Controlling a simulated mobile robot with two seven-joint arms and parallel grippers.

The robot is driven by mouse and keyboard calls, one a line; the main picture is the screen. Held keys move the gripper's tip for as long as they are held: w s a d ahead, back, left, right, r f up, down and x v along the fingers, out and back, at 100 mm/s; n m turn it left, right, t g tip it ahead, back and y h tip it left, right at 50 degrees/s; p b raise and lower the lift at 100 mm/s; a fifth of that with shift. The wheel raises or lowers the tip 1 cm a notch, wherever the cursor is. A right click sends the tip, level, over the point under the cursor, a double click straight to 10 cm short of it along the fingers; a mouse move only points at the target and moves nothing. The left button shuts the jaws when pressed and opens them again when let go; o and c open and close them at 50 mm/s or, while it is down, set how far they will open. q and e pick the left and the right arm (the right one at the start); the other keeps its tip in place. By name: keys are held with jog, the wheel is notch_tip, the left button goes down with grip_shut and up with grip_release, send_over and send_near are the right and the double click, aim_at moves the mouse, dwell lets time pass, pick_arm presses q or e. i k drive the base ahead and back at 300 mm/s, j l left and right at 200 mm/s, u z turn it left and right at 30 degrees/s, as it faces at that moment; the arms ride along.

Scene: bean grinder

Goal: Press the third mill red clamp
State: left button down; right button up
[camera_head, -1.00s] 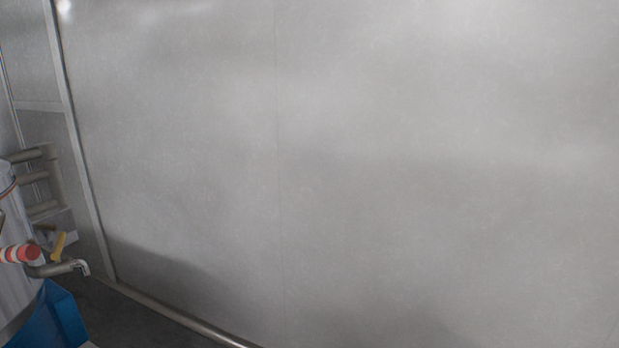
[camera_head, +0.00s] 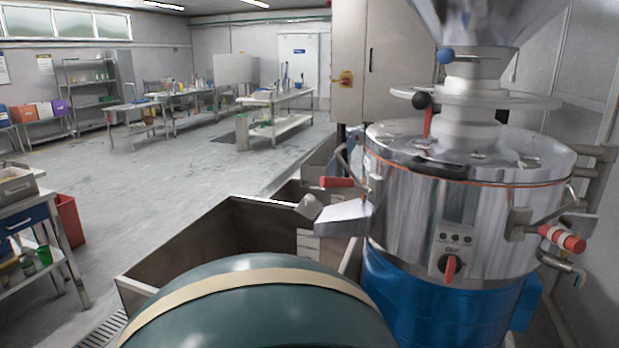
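A steel mill (camera_head: 410,208) with a blue base (camera_head: 420,305) stands at the right in the head view. A red clamp handle (camera_head: 338,182) sticks out at its left side, above a metal chute (camera_head: 343,217). A second clamp handle, red with white bands (camera_head: 562,239), is on its right side. A red lever (camera_head: 427,124) with a black ball rises from the lid, and a red knob (camera_head: 450,267) is on the front panel. I cannot tell whether this is the third mill. Neither gripper is in view.
A large dark green rounded body (camera_head: 250,315) with a tan band fills the bottom centre, close to me. A steel trough (camera_head: 225,240) lies behind it. A cart (camera_head: 50,215) stands at left. The floor (camera_head: 190,175) beyond is open, with benches (camera_head: 285,105) farther back.

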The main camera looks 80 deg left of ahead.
aim_at(324, 182)
jog(key=u, duration=2.3)
